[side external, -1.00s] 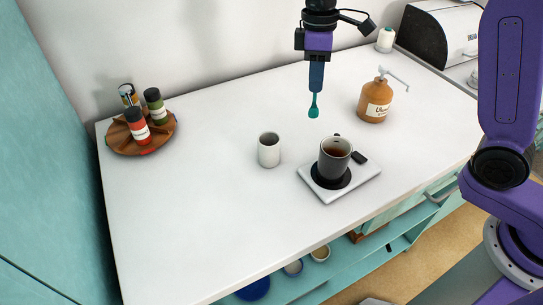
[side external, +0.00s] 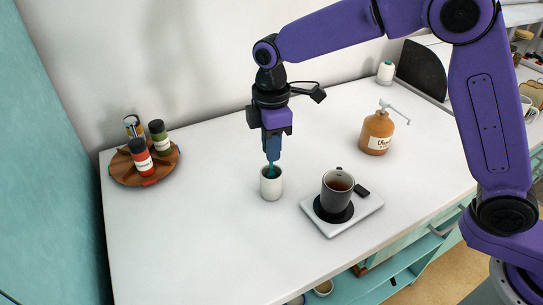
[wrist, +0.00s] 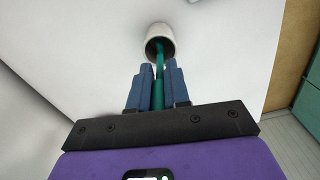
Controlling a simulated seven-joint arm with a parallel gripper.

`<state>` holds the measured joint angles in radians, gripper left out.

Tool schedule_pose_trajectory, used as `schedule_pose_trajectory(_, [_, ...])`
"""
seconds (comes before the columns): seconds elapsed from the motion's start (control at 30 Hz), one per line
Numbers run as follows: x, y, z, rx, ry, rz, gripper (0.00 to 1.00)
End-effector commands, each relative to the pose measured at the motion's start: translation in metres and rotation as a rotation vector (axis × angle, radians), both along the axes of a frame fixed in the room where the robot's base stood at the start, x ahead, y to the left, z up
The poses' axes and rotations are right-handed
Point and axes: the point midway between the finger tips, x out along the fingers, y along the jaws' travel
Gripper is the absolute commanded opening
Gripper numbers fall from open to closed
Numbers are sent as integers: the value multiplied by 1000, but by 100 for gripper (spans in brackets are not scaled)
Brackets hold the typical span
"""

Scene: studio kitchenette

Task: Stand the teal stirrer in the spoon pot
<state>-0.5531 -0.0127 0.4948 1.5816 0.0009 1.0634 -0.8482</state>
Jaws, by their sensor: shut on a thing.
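The spoon pot (side external: 271,188) is a small white cup standing upright on the white counter. My gripper (side external: 272,157) is directly above the pot, pointing down, shut on the teal stirrer (side external: 271,171). The stirrer's lower end is inside the pot's mouth, and the rim hides its tip. In the wrist view the stirrer (wrist: 159,72) runs from between my fingers (wrist: 154,85) into the opening of the pot (wrist: 158,33). I cannot tell whether the tip touches the bottom.
A dark mug of tea (side external: 337,188) stands on a flat warmer (side external: 362,208) just right of the pot. A brown pump bottle (side external: 376,132) is farther back right. A wooden spice rack (side external: 173,164) with jars is at the left. The counter between rack and pot is clear.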

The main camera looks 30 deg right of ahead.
Motion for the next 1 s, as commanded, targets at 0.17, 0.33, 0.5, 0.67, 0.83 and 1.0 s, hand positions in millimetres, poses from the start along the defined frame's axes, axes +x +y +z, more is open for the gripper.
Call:
schedule_pose_trajectory(0.17, [0, -1, -24, -2, 3, -1, 0])
schedule_pose_trajectory(0.33, [0, 0, -29, 0, 0, -1, 0])
schedule_pose_trajectory(0.5, [0, 0, -29, 0, 1, -1, 0])
schedule_pose_trajectory(0.67, [0, -1, -33, -1, 1, -2, 20])
schedule_pose_trajectory(0.83, [0, 0, -32, 0, 1, -2, 42])
schedule_pose_trajectory(1.0, [0, 0, -32, 0, 1, -1, 42])
